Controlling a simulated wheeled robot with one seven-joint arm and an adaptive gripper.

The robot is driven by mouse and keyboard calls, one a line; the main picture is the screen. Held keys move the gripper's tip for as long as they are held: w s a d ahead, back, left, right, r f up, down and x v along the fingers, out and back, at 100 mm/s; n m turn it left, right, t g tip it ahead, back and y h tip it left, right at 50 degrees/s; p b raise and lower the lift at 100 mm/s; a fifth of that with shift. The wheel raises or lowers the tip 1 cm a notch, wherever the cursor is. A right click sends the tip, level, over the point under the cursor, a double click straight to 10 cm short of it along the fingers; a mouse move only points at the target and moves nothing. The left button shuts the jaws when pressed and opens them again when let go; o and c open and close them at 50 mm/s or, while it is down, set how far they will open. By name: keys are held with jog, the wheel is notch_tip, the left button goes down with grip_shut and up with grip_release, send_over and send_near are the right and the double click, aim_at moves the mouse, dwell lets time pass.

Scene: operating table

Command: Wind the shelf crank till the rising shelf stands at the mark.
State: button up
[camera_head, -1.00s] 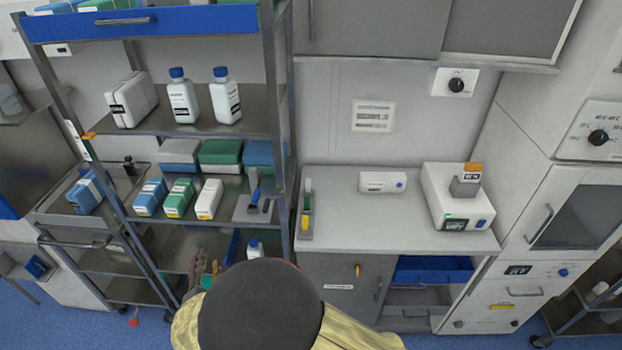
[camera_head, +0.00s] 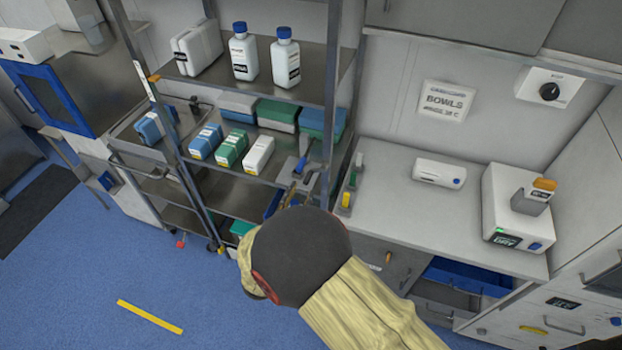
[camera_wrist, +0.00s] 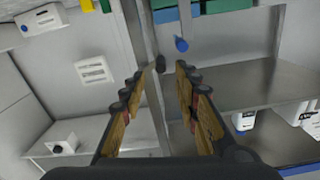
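A steel rack holds a shelf (camera_head: 208,80) with a white case and two blue-capped bottles. An orange mark (camera_head: 153,78) sits on its left front post, about level with that shelf's edge. A blue handle (camera_head: 301,164) on a grey piece stands at the right of the shelf below; I cannot tell for sure that it is the crank. My gripper (camera_head: 288,193) is before the rack's right side, partly hidden by my arm. In the wrist view my gripper (camera_wrist: 159,70) is open and empty, with a blue knob (camera_wrist: 181,44) just beyond its fingertips, apart from them.
Blue, green and white boxes (camera_head: 231,149) fill the lower shelf. The rack's right front post (camera_head: 330,100) is close to my gripper. A counter (camera_head: 415,210) at right bears a white device (camera_head: 512,205).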

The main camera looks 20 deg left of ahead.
aim_at(306, 183)
jog(key=w, duration=0.6)
jog(key=shift+w+d, duration=0.2)
jog(key=shift+w, duration=0.05)
jog(key=shift+c, duration=0.9)
grip_shut()
